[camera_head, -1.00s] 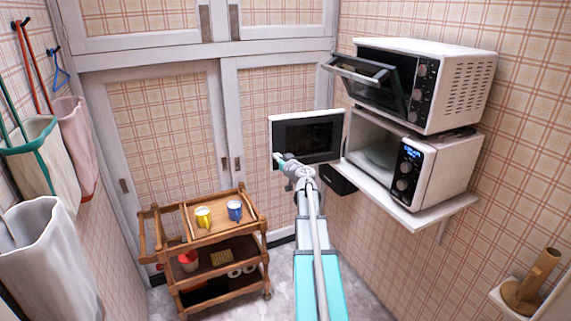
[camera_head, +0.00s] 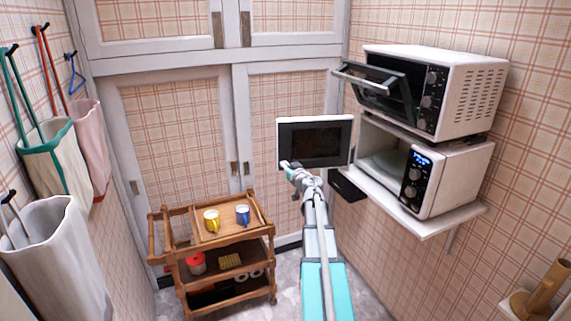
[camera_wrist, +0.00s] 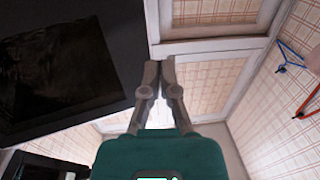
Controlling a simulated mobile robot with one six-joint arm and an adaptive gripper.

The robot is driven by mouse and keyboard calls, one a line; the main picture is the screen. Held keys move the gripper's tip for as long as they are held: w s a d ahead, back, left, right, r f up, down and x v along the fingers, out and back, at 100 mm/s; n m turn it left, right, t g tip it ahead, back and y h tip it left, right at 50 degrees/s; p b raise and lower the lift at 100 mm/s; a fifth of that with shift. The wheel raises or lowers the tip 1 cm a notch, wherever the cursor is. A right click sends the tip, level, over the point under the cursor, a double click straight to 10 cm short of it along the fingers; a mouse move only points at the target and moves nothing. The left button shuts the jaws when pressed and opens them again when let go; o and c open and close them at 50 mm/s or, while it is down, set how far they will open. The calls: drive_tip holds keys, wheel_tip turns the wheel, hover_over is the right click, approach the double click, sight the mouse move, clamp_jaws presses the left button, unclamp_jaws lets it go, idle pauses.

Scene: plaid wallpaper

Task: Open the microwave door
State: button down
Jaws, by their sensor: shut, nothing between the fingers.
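The white microwave (camera_head: 455,175) stands on a wall shelf at the right. Its door (camera_head: 315,142) is swung wide open to the left, with its dark window towards the head camera, and the cavity is exposed. My gripper (camera_head: 285,166) is at the door's lower left, near its free edge. In the wrist view my gripper (camera_wrist: 160,68) has its fingertips together and holds nothing. The large dark panel (camera_wrist: 62,65) on the left there seems to be the door, close beside the fingers. I cannot tell whether they touch it.
A toaster oven (camera_head: 468,95) sits above the microwave, its own door (camera_head: 375,84) tilted open. The white shelf (camera_head: 432,225) juts out below. A wooden cart (camera_head: 190,240) with a yellow mug (camera_head: 211,222) and a blue mug (camera_head: 243,216) stands left of my arm. Bags hang on the left wall.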

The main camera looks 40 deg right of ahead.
drive_tip(key=s+a, duration=0.5)
drive_tip(key=s, duration=0.4)
drive_tip(key=shift+w+a+r, duration=0.1)
drive_tip(key=shift+a, duration=0.05)
idle(0.4)
drive_tip(key=s+a+f+m+g+h, duration=0.1)
drive_tip(key=a+f+m+g, duration=0.1)
drive_tip(key=a+f+g, duration=0.7)
drive_tip(key=a+f+m+g+h, duration=0.2)
drive_tip(key=a+f, duration=0.2)
drive_tip(key=a, duration=0.9)
drive_tip(key=s+a+f+n+g+y, duration=0.2)
drive_tip(key=s+a, duration=0.3)
drive_tip(key=a, duration=0.5)
drive_tip(key=s+a+f+n+g+y, duration=0.3)
drive_tip(key=s+a+n+g+y, duration=0.1)
drive_tip(key=a, duration=0.5)
drive_tip(key=shift+s+a+f+g, duration=0.2)
drive_tip(key=shift+s+a+g, duration=0.15)
drive_tip(key=shift+s, duration=0.55)
